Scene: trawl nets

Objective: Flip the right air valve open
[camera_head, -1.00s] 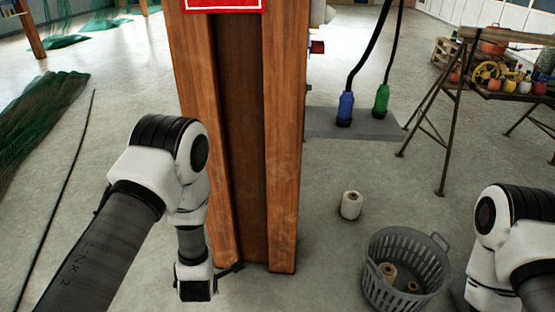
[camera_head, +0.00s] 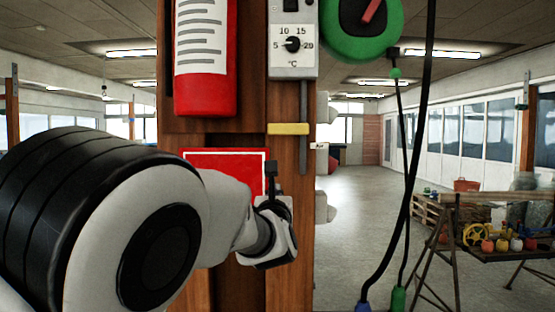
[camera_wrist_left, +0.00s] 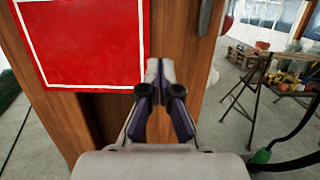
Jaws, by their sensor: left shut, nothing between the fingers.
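I cannot tell for certain which part is the right air valve. A yellow bar (camera_head: 288,129) lies horizontally on the wooden post, beside a grey vertical rod (camera_head: 303,150). White fittings (camera_head: 323,207) stick out from the post's right side, with a red round part (camera_head: 333,162) between them. My left gripper (camera_head: 273,170) is in front of the post, below the yellow bar and apart from it, pointing up. The left wrist view shows its fingers (camera_wrist_left: 157,68) shut and empty, beside the red sign. My right gripper is out of view.
The wooden post (camera_head: 290,230) carries a red fire extinguisher (camera_head: 207,95), a red sign (camera_head: 225,165) and a thermostat box (camera_head: 292,42). A green reel (camera_head: 345,45) and hanging black cables (camera_head: 412,170) are to the right. A trestle table (camera_head: 500,250) stands behind.

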